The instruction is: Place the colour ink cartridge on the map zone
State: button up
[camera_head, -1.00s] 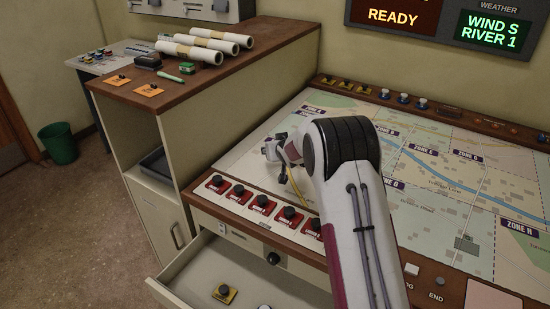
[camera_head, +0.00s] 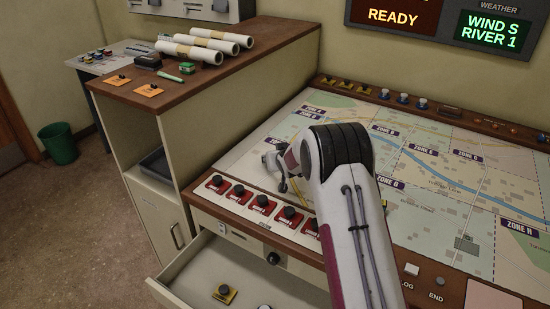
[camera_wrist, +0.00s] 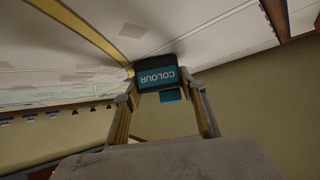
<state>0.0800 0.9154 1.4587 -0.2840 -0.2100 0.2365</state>
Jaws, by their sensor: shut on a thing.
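My gripper (camera_wrist: 165,90) is shut on the colour ink cartridge (camera_wrist: 157,78), a dark block with a teal label reading COLOUR. The label is upside down in the wrist view. The cartridge is close to the map surface (camera_wrist: 60,55); I cannot tell whether it touches it. In the head view my gripper (camera_head: 282,187) is over the near left part of the map (camera_head: 245,160), behind the row of red buttons. My arm hides part of the map, and I cannot make out the cartridge there. Zone labels such as ZONE H (camera_head: 522,228) show on the map.
Red-plated buttons (camera_head: 240,191) line the map's near edge, and knobs (camera_head: 403,98) line its far edge. Below is an open drawer (camera_head: 205,265) with a yellow-based button (camera_head: 224,293).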

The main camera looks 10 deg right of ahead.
jog(key=shift+f, duration=0.1)
jog(key=o, duration=1.1)
jog(key=shift+s+r, duration=0.4)
jog(key=shift+r, duration=0.05)
jog(key=v, duration=1.1)
